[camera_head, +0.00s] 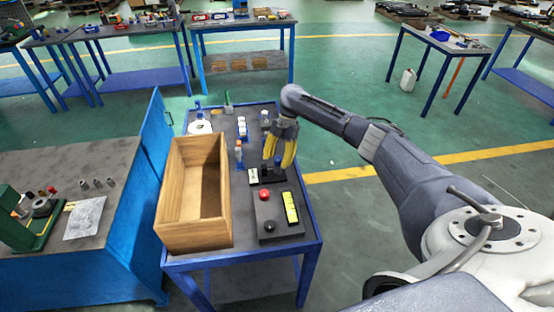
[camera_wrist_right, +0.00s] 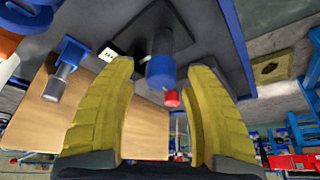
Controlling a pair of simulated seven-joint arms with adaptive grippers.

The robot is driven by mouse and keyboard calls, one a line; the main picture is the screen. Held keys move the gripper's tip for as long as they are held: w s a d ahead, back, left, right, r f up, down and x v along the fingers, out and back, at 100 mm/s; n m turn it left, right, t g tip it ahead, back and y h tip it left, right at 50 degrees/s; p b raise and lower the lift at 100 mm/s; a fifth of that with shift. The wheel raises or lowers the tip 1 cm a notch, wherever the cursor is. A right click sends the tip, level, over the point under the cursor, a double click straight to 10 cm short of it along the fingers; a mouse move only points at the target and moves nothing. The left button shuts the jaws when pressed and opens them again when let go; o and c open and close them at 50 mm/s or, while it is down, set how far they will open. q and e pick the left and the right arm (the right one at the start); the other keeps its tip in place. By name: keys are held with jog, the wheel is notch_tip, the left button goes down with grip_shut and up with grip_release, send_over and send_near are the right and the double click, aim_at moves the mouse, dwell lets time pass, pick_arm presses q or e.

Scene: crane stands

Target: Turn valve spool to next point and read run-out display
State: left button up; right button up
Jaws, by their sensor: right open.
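My right gripper (camera_head: 278,160) is open, its two yellow fingers pointing down over the blue-framed bench. In the right wrist view the open fingers (camera_wrist_right: 159,68) stand on either side of a blue-ended cylindrical part (camera_wrist_right: 161,73), apparently the valve spool, with a gap to each finger. The part stands on a black base, seen in the head view (camera_head: 270,177) below the fingers, which hide most of the part. A small dark unit with a white face (camera_head: 253,175) sits beside the base. A black box (camera_head: 276,225) with a red button (camera_head: 264,195) and a yellow-green panel (camera_head: 291,207) lies nearer; its reading is illegible.
An open wooden crate (camera_head: 166,210) fills the bench's left side. Small parts, including a blue holder (camera_head: 242,128) and a white roll (camera_head: 200,127), stand toward the back. A tall blue panel (camera_head: 153,165) rises left of the crate. Floor to the right is open.

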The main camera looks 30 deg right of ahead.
jog(key=shift+d, duration=0.1)
jog(key=v, duration=1.2)
jog(key=shift+r, duration=0.1)
notch_tip(320, 180, up, 5)
jog(key=m+t+h, duration=0.2)
jog(key=m+h, duration=0.2)
jog(key=m, duration=0.5)
send_over(278, 159)
jog(key=f, duration=1.6)
jog(key=shift+w+d+f, duration=0.15)
jog(key=shift+w, duration=0.05)
jog(key=shift+c, duration=0.4)
grip_shut()
